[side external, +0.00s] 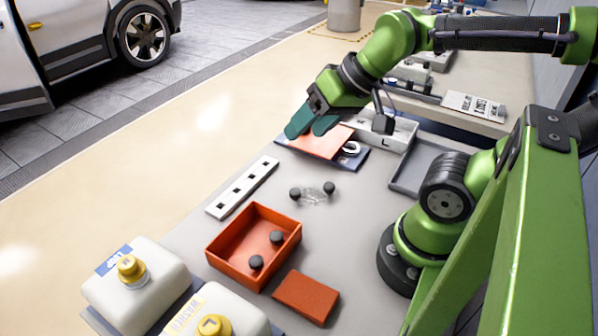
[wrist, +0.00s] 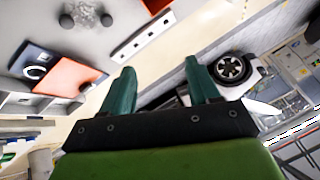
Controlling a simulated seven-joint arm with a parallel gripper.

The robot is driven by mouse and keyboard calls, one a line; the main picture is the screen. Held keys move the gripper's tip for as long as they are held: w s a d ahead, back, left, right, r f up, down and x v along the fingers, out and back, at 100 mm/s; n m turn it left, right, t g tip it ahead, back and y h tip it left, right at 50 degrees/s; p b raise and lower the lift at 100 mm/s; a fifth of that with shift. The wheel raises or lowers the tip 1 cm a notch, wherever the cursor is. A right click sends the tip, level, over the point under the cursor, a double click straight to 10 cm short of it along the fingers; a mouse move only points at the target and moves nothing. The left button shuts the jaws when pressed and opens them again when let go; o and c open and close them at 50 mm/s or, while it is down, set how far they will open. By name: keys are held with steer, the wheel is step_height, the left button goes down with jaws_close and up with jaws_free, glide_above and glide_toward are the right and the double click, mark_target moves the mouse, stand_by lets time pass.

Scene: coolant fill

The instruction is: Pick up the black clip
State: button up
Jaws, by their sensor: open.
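No clip can be picked out with certainty. A small dark curved piece (wrist: 43,57) shows beside a white ring (wrist: 34,73) on a dark blue tray in the wrist view; it may be the black clip. The ring also shows in the side view (side external: 351,149), next to a flat orange panel (side external: 322,143) on the same tray (side external: 350,163). My gripper (side external: 311,127) has teal fingers, apart and empty, above the panel's far left side. In the wrist view the fingers (wrist: 160,68) point away from the tray, with nothing between them.
An orange bin (side external: 228,262) holds two black round knobs (side external: 256,262). Two more knobs (side external: 329,188) lie by a clear piece. A white strip with dark squares (side external: 243,187), an orange block (side external: 307,297), white jugs (side external: 135,285) and a grey tray (side external: 418,172) stand around.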

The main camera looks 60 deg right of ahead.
steer(key=w+d+f+n+g+h, duration=0.1)
steer(key=w+d+f+n+g, duration=0.2)
steer(key=d+f+g, duration=0.1)
steer(key=n+g+h, duration=0.2)
steer(key=n+g, duration=0.2)
steer(key=n, duration=0.6)
glide_above(329, 185)
steer(key=a, duration=0.1)
steer(key=f, duration=1.2)
steer(key=shift+w+f, duration=0.2)
steer(key=shift+s+d+f, duration=0.1)
steer(key=shift+d+f, duration=0.1)
steer(key=shift+f, duration=1.4)
steer(key=shift+s+d+f, duration=0.1)
steer(key=shift+d+f, duration=0.1)
steer(key=shift+f, duration=1.35)
steer(key=c, duration=1.1)
